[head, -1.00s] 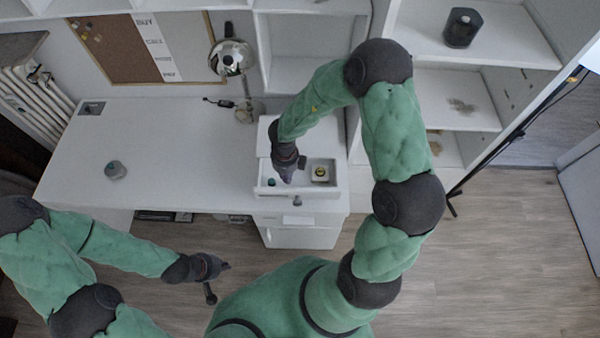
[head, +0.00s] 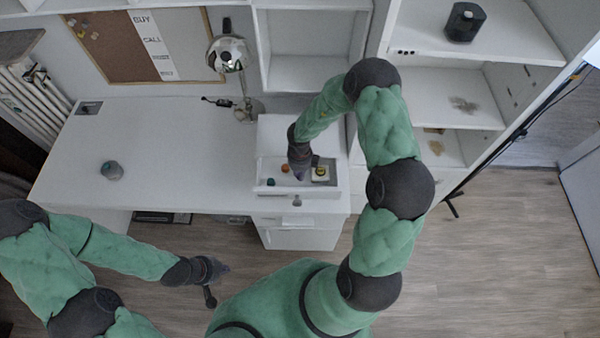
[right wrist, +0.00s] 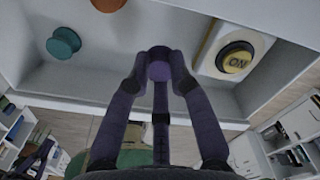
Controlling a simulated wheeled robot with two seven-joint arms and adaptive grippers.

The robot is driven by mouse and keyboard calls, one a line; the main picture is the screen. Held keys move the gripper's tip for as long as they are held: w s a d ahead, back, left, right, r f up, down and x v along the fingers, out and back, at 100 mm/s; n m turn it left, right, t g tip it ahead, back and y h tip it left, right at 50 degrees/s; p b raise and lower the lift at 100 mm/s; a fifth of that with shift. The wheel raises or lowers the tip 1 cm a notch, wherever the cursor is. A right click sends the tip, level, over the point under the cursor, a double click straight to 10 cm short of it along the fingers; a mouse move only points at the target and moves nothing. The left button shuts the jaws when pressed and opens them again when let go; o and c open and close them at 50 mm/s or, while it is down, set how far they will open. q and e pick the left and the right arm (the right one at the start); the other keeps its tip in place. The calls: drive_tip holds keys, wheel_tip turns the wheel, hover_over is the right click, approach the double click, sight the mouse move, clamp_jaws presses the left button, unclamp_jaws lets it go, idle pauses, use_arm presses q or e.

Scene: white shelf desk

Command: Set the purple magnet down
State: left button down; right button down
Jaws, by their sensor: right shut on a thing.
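The purple magnet (right wrist: 159,68) is between the fingertips of my right gripper (right wrist: 160,72), which is shut on it. In the head view my right gripper (head: 299,177) points down into the open white drawer (head: 262,191). I cannot tell whether the magnet touches the drawer floor; in the head view it is too small to make out. A teal magnet (right wrist: 63,42) and an orange magnet (right wrist: 108,4) lie in the drawer, left of the gripper. My left gripper (head: 221,268) hangs in front of the desk, away from the drawer; its finger opening is unclear.
A white box with a yellow ON button (right wrist: 236,58) sits in the drawer, close to the right of the gripper. A lamp (head: 232,57) stands on the desk behind. The middle of the desk is clear.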

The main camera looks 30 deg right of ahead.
drive_tip(key=shift+r, duration=0.1)
drive_tip(key=shift+f, duration=0.45)
drive_tip(key=shift+f, duration=0.2)
drive_tip(key=c, duration=1)
unclamp_jaws()
drive_tip(key=shift+o, duration=0.2)
drive_tip(key=shift+r, duration=0.1)
wheel_tip(320, 180, up, 13)
drive_tip(key=p, duration=0.3)
